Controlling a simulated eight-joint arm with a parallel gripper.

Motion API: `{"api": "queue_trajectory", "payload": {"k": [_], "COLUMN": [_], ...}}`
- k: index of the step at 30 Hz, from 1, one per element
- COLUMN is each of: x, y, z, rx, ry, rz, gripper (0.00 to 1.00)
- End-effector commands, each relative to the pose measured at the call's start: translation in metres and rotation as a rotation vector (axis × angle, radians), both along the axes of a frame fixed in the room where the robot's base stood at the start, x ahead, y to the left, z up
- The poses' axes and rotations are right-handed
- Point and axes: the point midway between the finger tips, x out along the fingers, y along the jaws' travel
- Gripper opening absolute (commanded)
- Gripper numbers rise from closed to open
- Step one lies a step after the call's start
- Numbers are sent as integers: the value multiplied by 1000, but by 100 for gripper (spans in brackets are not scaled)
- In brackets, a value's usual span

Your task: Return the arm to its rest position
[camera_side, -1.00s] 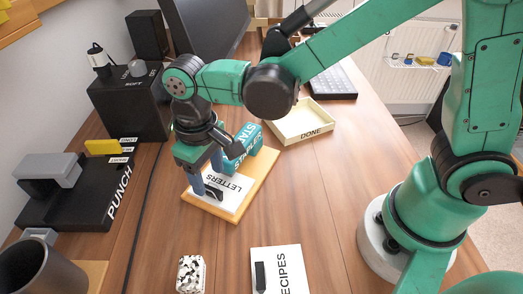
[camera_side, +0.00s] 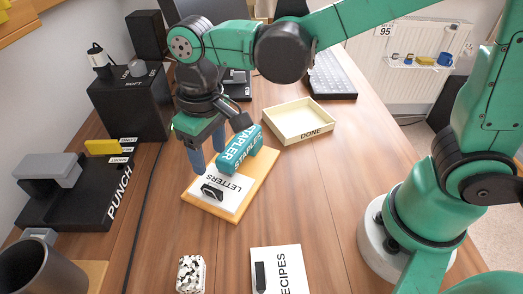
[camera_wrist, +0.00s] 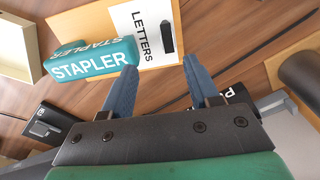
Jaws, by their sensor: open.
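My gripper (camera_side: 208,156) is open and empty, with its two blue fingers apart. It also shows in the wrist view (camera_wrist: 159,67). It hangs above the back left part of the tan board (camera_side: 262,184), clear of the papers. The white LETTERS sheet (camera_side: 232,204) lies on the board with a black clip-like piece (camera_side: 211,191) on it. The teal stapler block (camera_side: 238,150) sits at the board's back, just right of my fingers. In the wrist view, the stapler (camera_wrist: 95,60) and LETTERS sheet (camera_wrist: 150,38) lie beyond the fingertips.
A cream DONE tray (camera_side: 300,118) stands behind right. The black punch (camera_side: 75,190) and black box (camera_side: 130,100) line the left side. A RECIPES sheet (camera_side: 280,268), a speckled block (camera_side: 191,273) and a dark mug (camera_side: 35,272) are in front. Wood right of the board is clear.

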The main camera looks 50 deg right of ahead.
Motion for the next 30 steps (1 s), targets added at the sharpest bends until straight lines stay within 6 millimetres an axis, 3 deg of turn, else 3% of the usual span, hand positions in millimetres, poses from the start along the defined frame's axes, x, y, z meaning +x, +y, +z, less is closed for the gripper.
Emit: {"api": "queue_trajectory", "payload": {"k": [9,15,21,30], "x": [-13,-27,-32,-32], "y": [-87,-125,-139,-140], "z": [33,36,36,36], "rx": [82,80,70,70], "ry": [-313,-498,-575,-580], "rz": [-156,-231,-259,-259], "gripper": [54,54,54,54]}}
